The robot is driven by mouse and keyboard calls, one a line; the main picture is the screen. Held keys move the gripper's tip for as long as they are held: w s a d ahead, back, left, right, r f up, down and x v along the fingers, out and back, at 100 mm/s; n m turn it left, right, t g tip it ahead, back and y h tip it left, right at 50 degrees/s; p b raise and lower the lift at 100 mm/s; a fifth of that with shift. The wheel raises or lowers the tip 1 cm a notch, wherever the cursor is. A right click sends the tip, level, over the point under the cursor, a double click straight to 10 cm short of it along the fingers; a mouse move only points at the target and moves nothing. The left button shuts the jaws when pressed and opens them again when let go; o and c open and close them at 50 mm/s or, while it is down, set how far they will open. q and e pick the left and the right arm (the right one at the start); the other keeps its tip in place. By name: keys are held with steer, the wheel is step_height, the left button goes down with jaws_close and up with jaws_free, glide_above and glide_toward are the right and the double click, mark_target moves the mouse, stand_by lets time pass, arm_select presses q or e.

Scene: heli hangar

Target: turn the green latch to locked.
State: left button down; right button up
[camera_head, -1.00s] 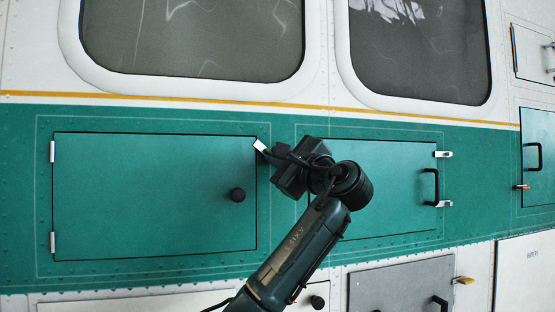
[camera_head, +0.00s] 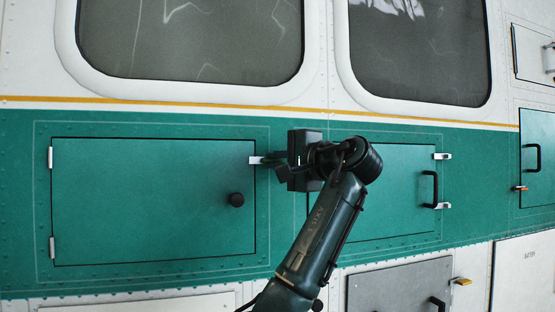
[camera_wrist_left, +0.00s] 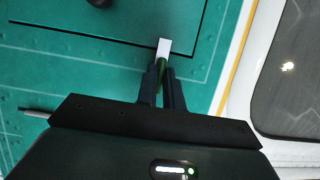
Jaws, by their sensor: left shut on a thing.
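The latch's white tip (camera_head: 255,160) lies about level across the right edge of the green door (camera_head: 150,200), near its upper corner. My left gripper (camera_head: 274,161) is right of the door edge and shut on the latch; its fingers hide most of the latch in the head view. In the left wrist view the white tip (camera_wrist_left: 164,47) reaches over the dark door gap, and a green piece of the latch (camera_wrist_left: 162,68) shows between the fingers of my left gripper (camera_wrist_left: 161,82). My right gripper is not in view.
The door has a black knob (camera_head: 236,199) and white hinges on its left side. A second green door with a black handle (camera_head: 430,188) is behind and right of my arm. A grey panel (camera_head: 400,288) is below. Windows (camera_head: 190,40) are above.

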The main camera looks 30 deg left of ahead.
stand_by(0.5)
arm_select(q)
steer(key=c, duration=1.5)
jaws_free()
steer(key=shift+d, duration=0.1)
steer(key=b+v, duration=0.3)
steer(key=v, duration=1)
steer(key=shift+r, duration=0.1)
